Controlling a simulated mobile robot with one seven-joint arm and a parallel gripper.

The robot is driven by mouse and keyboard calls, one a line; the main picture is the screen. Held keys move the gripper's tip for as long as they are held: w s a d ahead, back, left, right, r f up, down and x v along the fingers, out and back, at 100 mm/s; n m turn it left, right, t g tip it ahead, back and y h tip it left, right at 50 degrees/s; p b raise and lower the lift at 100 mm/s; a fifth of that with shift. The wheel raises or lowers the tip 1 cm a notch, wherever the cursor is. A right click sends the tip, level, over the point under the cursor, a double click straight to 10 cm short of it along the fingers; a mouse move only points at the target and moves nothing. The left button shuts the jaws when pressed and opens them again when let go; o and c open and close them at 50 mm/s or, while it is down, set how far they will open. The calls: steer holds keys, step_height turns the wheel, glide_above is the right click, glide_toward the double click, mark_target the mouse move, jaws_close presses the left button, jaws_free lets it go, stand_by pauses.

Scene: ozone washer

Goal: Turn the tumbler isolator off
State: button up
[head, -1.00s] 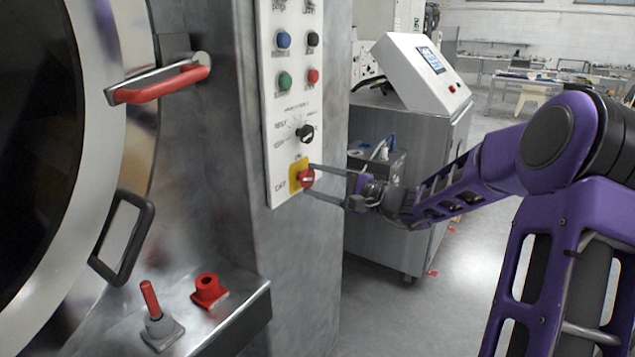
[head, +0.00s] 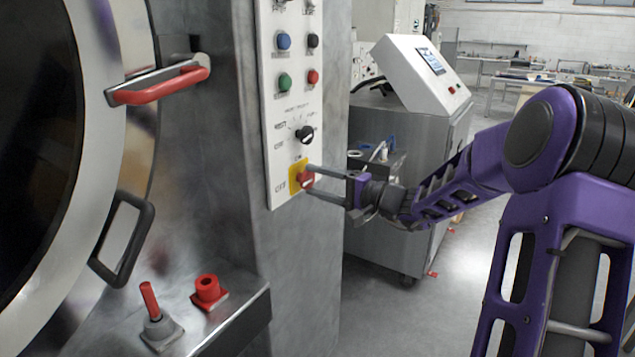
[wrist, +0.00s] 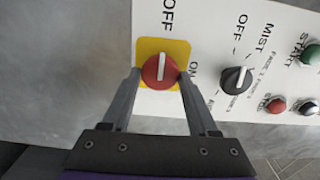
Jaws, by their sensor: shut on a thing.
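The tumbler isolator is a round red knob (head: 304,181) with a white bar, on a yellow plate (wrist: 182,46) at the bottom of the white control panel. In the wrist view the knob (wrist: 150,72) sits between my fingertips. Its white bar runs up and down there, in line with the OFF lettering (wrist: 170,14); the ON lettering is to the right, partly hidden by a finger. My gripper (head: 310,179) reaches in from the right with one finger on each side of the knob, shut on it. It also shows in the wrist view (wrist: 160,77).
A black selector knob (head: 305,134) and several coloured buttons are higher on the panel (head: 284,110). To the left are a red door handle (head: 165,88) and a ledge with a red lever (head: 150,298). A metal cabinet (head: 410,130) stands behind my arm.

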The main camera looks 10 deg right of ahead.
steer(key=o, duration=1.3)
steer(key=shift+o, duration=0.2)
steer(key=shift+s+d, duration=0.1)
steer(key=v, duration=1.7)
steer(key=shift+p, duration=0.45)
steer(key=shift+r, duration=0.1)
